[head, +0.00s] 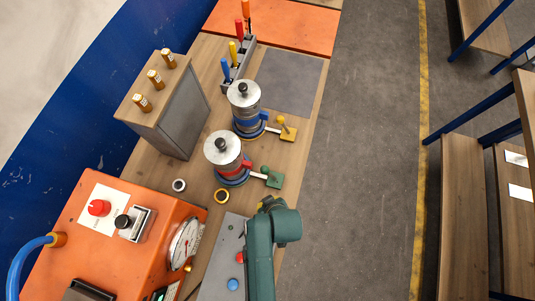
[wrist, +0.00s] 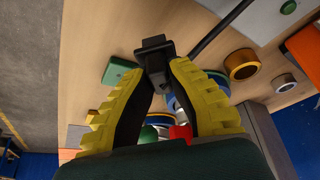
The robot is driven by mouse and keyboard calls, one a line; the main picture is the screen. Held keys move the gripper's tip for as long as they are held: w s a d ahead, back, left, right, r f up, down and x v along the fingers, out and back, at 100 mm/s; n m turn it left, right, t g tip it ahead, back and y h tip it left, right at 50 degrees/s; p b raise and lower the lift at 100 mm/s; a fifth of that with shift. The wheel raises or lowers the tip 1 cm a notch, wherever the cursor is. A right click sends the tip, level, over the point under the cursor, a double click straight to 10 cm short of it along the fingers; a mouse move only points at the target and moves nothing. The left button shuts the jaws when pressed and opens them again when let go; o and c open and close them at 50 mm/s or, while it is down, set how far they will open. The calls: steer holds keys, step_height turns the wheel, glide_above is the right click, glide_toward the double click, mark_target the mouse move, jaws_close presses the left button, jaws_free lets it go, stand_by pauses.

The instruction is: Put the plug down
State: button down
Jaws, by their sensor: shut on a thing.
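In the wrist view, my gripper (wrist: 158,72) has its yellow ribbed fingers closed on a black plug (wrist: 154,46). The plug's wide end points away from the palm, and its lower part sits between the fingertips. A dark cable or rod (wrist: 220,28) runs from near the plug to the upper right; I cannot tell if it is joined to it. The wooden bench top (wrist: 88,30) lies beyond the plug, and the gap between them is unclear.
Two silver cylinders (head: 222,147) (head: 243,93) with black knobs stand on the bench. Two small rings (head: 179,185) (head: 221,195) lie near an orange console (head: 70,240). A grey mat (head: 290,80) is clear.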

steer(key=shift+f, duration=1.7)
steer(key=shift+f, duration=0.15)
steer(key=c, duration=1.2)
jaws_free()
